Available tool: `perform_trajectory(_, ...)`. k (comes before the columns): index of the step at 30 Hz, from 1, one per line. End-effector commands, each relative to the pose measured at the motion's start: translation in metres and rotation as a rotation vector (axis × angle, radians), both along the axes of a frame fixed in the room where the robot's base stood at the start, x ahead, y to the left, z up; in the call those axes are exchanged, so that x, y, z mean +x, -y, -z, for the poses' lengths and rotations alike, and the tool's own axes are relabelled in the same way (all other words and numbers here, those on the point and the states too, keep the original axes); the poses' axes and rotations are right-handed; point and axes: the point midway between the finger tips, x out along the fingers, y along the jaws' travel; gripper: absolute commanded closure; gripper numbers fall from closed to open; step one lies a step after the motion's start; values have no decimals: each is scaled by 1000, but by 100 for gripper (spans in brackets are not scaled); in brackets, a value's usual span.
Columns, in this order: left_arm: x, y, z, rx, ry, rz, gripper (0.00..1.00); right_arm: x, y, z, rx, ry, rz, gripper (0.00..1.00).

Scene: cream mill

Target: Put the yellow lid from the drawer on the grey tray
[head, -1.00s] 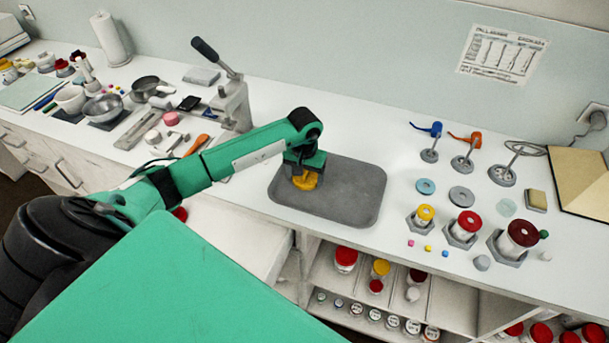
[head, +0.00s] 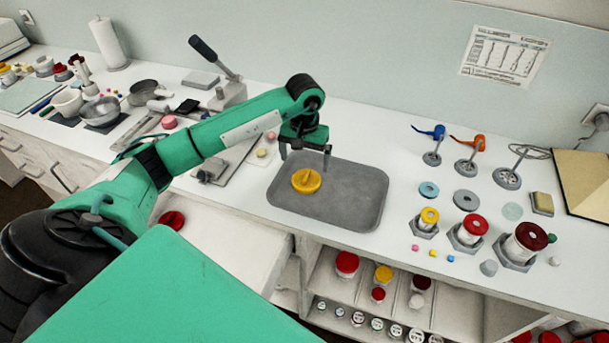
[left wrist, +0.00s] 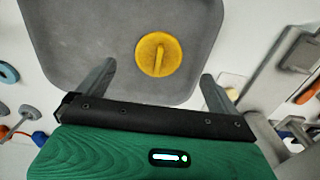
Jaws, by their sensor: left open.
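The yellow lid (head: 306,181) lies flat on the grey tray (head: 350,205), in the tray's left part. It also shows in the left wrist view (left wrist: 159,54), with a raised bar across its top. My left gripper (head: 305,160) is open and empty, above the tray and a little behind the lid. In the left wrist view its two fingers (left wrist: 153,85) are spread wide, and the lid lies beyond them, apart from both. The pulled-out drawer (head: 225,245) is below the counter at left, partly hidden by my arm and body; a red lid (head: 172,220) shows in it. My right gripper is not in view.
A lever press (head: 226,85) stands behind my left arm. Right of the tray are jars in hexagonal holders (head: 468,232), coloured rings (head: 466,197) and standing tools (head: 468,155). Shelves with jars (head: 346,264) are below the counter. The tray's right part is clear.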

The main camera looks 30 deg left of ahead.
Motion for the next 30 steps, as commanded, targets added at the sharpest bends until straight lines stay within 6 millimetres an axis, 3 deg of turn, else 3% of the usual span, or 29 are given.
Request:
perform_trajectory(4,1,-1,-20,1,3,-1,3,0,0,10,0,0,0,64)
perform_trajectory(10,0,0,-34,0,1,1,3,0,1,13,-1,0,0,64)
perform_trajectory(30,0,0,-36,0,-1,0,3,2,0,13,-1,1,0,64)
